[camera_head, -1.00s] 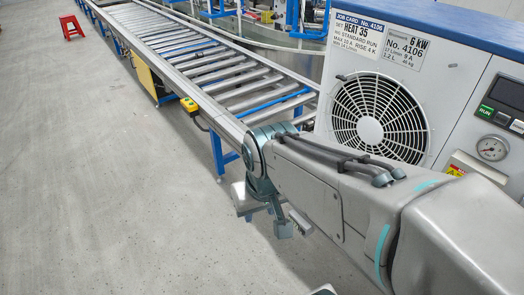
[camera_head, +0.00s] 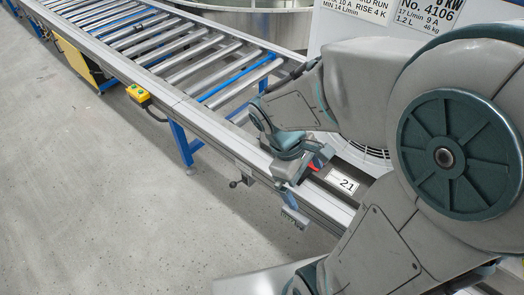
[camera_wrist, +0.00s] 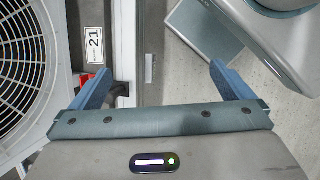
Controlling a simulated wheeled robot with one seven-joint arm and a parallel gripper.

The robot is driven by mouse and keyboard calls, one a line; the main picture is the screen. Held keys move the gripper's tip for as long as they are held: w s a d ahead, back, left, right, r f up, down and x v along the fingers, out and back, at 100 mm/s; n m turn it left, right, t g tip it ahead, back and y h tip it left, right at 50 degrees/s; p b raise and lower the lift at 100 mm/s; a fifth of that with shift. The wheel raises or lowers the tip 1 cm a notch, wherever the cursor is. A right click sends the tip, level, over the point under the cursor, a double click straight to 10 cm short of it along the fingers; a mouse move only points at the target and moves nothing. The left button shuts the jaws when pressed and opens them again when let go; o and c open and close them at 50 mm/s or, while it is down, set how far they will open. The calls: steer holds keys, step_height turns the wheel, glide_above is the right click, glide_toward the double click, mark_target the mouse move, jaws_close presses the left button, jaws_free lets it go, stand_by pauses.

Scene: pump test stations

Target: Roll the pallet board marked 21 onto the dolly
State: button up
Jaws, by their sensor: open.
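The pallet board (camera_head: 326,172) is a dark board on the conveyor, with a white label reading 21. A white cooling unit (camera_head: 328,42) with a round fan grille stands at it. In the wrist view the board (camera_wrist: 93,14) and its label lie left of centre, beside the conveyor's side rail. My gripper (camera_wrist: 163,79) is open, one finger at the board's side by a dark stub and the other beyond the rail. Whether the finger touches is unclear. In the head view my gripper (camera_head: 297,165) is beside the label. I cannot make out the dolly.
The roller conveyor (camera_head: 170,88) runs to the upper left. A yellow control box (camera_head: 138,94) sits on its side rail, and blue legs (camera_head: 184,146) stand below. A small bracket (camera_head: 295,214) hangs on the rail near my gripper. The grey floor at left is clear.

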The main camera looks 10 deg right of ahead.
steer(key=w+a+f+n+t+h+b, duration=0.2)
steer(key=w+f+n+t+h+b, duration=0.3)
steer(key=f+n, duration=0.85)
steer(key=w+a+f+n+t+h+b, duration=0.25)
steer(key=w+f+n+t+h, duration=0.4)
steer(key=n, duration=1.25)
steer(key=shift+g+h, duration=0.35)
steer(key=shift+g, duration=0.6)
steer(key=f+x, duration=0.1)
steer(key=x, duration=0.8)
steer(key=f+x, duration=0.1)
steer(key=x, duration=0.4)
steer(key=shift+w+d+f+b, duration=0.15)
steer(key=shift+d+f+b, duration=0.1)
steer(key=shift+f+b, duration=0.1)
steer(key=shift+c, duration=0.3)
